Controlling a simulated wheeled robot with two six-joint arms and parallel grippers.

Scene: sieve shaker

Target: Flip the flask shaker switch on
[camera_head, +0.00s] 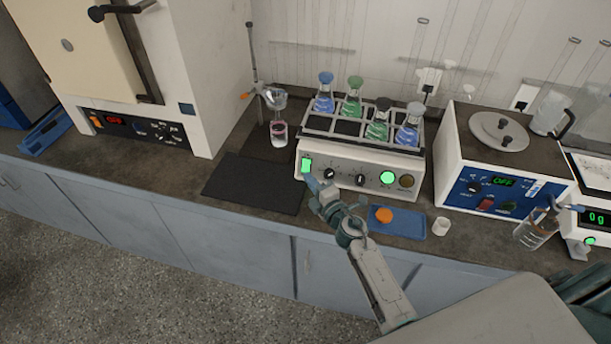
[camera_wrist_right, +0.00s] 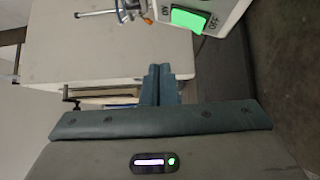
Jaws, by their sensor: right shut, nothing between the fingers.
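The flask shaker (camera_head: 345,158) is a white box on the counter, holding several stoppered flasks with blue and green liquid in its rack. Its rocker switch (camera_head: 306,164) is at the left end of the front panel and glows green. In the right wrist view the lit switch (camera_wrist_right: 188,19) sits between ON and OFF labels. A round lamp (camera_head: 387,178) on the panel also glows green. My right gripper (camera_head: 313,184) is just below and in front of the switch, apart from it. Its fingers (camera_wrist_right: 161,84) are shut and empty. My left gripper is out of view.
A dark mat (camera_head: 254,184) lies left of the shaker. A blue tray (camera_head: 398,224) with an orange item and a small white cup (camera_head: 440,226) are in front of it. A water bath (camera_head: 505,160) stands to the right, and an oven (camera_head: 140,80) to the left.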

